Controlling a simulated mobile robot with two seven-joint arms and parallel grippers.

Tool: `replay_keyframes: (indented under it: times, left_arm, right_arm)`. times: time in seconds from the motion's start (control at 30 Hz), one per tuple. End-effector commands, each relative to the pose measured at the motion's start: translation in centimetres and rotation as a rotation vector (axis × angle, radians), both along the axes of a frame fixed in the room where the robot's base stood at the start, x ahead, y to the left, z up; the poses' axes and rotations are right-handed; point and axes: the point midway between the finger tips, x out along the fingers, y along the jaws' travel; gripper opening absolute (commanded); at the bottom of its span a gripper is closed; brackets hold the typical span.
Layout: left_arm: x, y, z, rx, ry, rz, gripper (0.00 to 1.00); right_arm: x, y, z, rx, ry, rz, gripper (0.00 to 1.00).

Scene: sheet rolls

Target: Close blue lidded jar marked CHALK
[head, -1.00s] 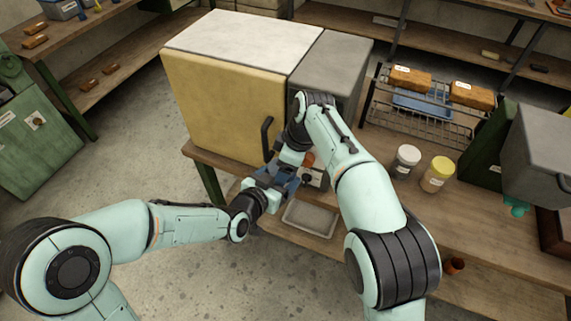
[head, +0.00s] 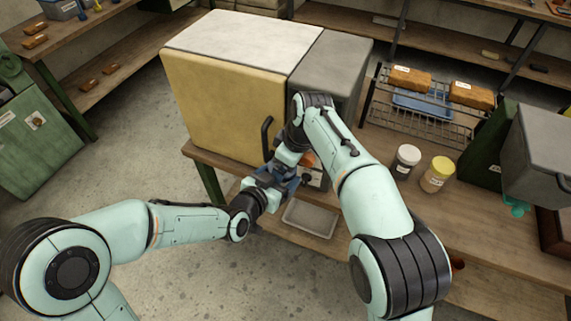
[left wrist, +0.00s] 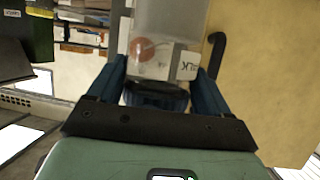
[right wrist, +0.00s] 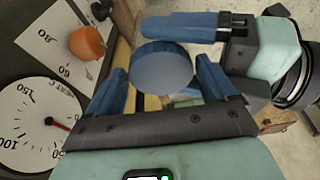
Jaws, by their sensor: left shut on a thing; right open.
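The clear CHALK jar (left wrist: 156,35), its label partly readable as "LK", is between the fingers of my left gripper (left wrist: 160,72) in the left wrist view. My left gripper is shut on it. The blue lid (right wrist: 161,66) shows face-on in the right wrist view, between the spread fingers of my right gripper (right wrist: 160,75), which is open. A dark blue rim (left wrist: 156,97) shows at the jar's end in the left wrist view. I cannot tell whether the lid is fully seated. In the head view both grippers meet before the appliances, hiding most of the jar.
A yellow cabinet (head: 220,105) with a dark handle stands behind my grippers. A dial panel with an orange knob (right wrist: 88,45) is close by. A white-lidded jar (head: 405,162), a yellow-lidded jar (head: 436,174) and a wire rack (head: 420,122) stand right. A shallow tray (head: 309,218) lies below.

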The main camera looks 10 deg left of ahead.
Motion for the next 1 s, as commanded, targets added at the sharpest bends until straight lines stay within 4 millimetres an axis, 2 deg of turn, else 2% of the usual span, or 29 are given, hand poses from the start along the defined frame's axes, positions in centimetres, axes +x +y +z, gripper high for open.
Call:
replay_keyframes:
  times: [0.03, 0.2, 0.33, 0.53, 0.57, 0.6, 0.7, 1.0]
  left_arm:
    - [0.1, 0.1, -0.2, 0.0, 0.005, 0.003, 0.0]
    - [0.0, 0.1, -0.2, 0.001, 0.007, 0.002, 0.0]
    - [0.0, 0.1, -0.3, 0.002, 0.009, 0.001, 0.0]
    - [-0.1, 0.0, -0.4, 0.003, 0.012, 0.0, 0.0]
    - [-0.1, 0.0, -0.4, 0.003, 0.012, 0.0, 0.0]
    - [-0.1, 0.0, -0.4, 0.003, 0.012, 0.0, 0.0]
    - [-0.1, 0.0, -0.3, 0.002, 0.01, 0.0, 0.0]
    - [0.0, 0.0, -0.2, 0.001, 0.005, -0.001, 0.0]
  right_arm:
    - [-0.4, 0.7, 1.2, 0.015, 0.003, 0.013, 1.0]
    - [-0.4, 0.7, 3.4, 0.017, 0.002, 0.013, 1.0]
    - [-0.4, 0.7, 4.1, 0.017, 0.004, 0.011, 1.0]
    - [-0.5, 0.7, 4.2, 0.017, 0.003, 0.011, 1.0]
    - [-0.5, 0.7, 4.2, 0.017, 0.003, 0.011, 0.88]
    - [-0.4, 0.7, 4.2, 0.017, 0.002, 0.012, 0.83]
    - [-0.1, 0.4, 4.7, 0.015, 0.0, 0.024, 0.83]
    - [0.5, -1.7, 9.4, 0.01, 0.0, 0.202, 0.83]
